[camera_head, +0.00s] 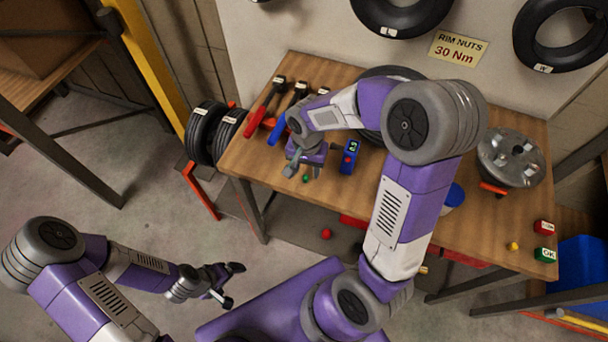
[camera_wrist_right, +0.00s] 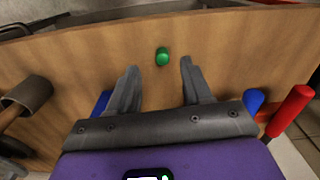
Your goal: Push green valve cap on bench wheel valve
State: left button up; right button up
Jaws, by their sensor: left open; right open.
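The small green valve cap (camera_head: 306,178) lies on the wooden bench near its front edge. In the right wrist view the cap (camera_wrist_right: 162,56) is between and just beyond the fingertips, apart from them. My right gripper (camera_head: 302,171) is open and empty, low over the bench by the cap; its fingers also show in the right wrist view (camera_wrist_right: 160,66). My left gripper (camera_head: 233,284) is open and empty over the floor, left of the bench. A black wheel (camera_head: 383,73) on the bench is mostly hidden behind my right arm. Its valve cannot be made out.
A blue gauge (camera_head: 349,157) stands right of my right gripper. A metal rim (camera_head: 493,158) is at the bench's right. A red ball-like item (camera_head: 326,234) and a yellow cap (camera_head: 513,246) are also visible.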

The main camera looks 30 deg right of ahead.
aim_at(306, 176)
jog(key=f, duration=0.4)
jog(key=shift+w+f+b, duration=0.15)
jog(key=shift+w+b, duration=0.05)
jog(key=shift+b, duration=0.2)
jog(key=shift+c, duration=0.5)
grip_shut()
